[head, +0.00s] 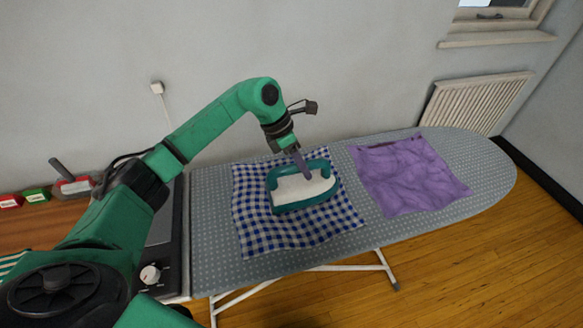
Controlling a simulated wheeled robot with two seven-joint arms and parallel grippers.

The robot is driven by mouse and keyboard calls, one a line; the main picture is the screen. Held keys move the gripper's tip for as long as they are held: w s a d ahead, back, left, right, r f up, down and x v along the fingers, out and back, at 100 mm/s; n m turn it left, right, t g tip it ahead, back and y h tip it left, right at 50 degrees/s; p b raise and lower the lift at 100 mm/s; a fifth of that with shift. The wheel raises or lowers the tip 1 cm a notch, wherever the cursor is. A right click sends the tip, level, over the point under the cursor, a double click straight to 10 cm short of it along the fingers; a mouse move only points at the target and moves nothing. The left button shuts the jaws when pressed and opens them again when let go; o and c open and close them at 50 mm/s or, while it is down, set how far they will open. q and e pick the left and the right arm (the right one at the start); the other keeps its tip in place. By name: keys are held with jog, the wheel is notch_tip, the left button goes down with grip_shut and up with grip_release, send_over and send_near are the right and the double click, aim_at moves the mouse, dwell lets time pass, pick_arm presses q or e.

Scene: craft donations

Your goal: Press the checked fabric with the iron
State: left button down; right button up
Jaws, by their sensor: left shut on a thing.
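The blue-and-white checked fabric (250,228) lies spread on the left half of the ironing board (212,256). The iron (303,189), teal with a pale middle, is over the checked fabric; I cannot tell whether it touches the cloth or is just above it. My left gripper (301,163) points down at the iron and is shut on its handle. The fingers hide part of the handle. My right gripper is not in view.
A wrinkled purple cloth (407,175) lies on the board to the right of the checked fabric. A dark unit with a knob (150,274) stands at the board's left end. Small red and green boxes (36,195) sit on a wooden surface at far left. A radiator (476,101) is behind.

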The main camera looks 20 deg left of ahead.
pick_arm(q)
jog(key=shift+w+d+b, duration=0.3)
jog(key=shift+w+d, duration=0.8)
jog(key=shift+d, duration=0.35)
jog(key=shift+w+d+b, duration=0.35)
jog(key=shift+w+d, duration=0.75)
jog(key=shift+d, duration=0.35)
jog(key=shift+w+d+b, duration=0.3)
jog(key=shift+w+d, duration=0.8)
jog(key=shift+d, duration=0.35)
jog(key=shift+r, duration=0.1)
notch_tip(320, 180, up, 2)
jog(key=shift+r+p, duration=0.2)
jog(key=shift+p, duration=0.6)
jog(key=shift+s, duration=0.1)
